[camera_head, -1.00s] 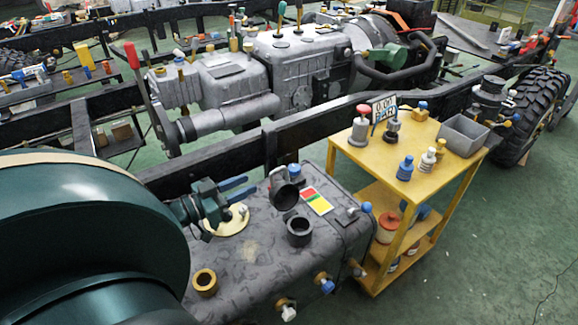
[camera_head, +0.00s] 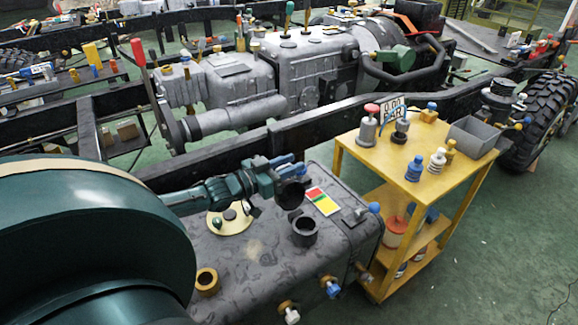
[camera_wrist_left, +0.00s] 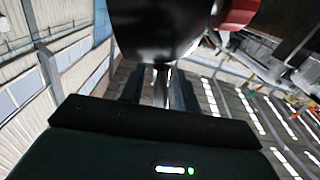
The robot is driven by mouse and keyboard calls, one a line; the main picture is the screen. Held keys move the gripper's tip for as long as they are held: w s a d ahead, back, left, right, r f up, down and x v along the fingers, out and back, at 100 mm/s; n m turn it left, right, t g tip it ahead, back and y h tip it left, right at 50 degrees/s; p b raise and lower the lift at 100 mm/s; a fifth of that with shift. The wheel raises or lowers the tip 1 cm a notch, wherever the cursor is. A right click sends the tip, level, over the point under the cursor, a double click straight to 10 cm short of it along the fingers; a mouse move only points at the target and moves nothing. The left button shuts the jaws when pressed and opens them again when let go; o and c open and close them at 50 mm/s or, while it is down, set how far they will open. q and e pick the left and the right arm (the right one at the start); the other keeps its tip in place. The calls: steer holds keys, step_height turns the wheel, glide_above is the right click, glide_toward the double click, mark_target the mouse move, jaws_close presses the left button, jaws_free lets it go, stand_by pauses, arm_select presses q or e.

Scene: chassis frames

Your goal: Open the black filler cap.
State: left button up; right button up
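The black filler cap (camera_head: 290,194) stands tilted up behind the open black filler neck (camera_head: 304,232) on the grey tank. The neck's mouth is uncovered. My left gripper (camera_head: 287,167) is at the upper side of the cap, its blue fingers overlapping and partly hiding it. In the left wrist view a large dark rounded shape, likely the cap (camera_wrist_left: 160,30), lies right in front of the fingers (camera_wrist_left: 163,88). Whether the fingers are closed on it is unclear. My right gripper is not in view.
A cream disc with a dark knob (camera_head: 230,220) and a brass ring (camera_head: 207,282) sit on the tank (camera_head: 255,275). A coloured label (camera_head: 322,201) lies right of the cap. The yellow cart (camera_head: 385,170) stands to the right, and a black frame rail (camera_head: 330,130) runs behind.

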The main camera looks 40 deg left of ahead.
arm_select(q)
steer(key=shift+c, duration=0.4)
jaws_close()
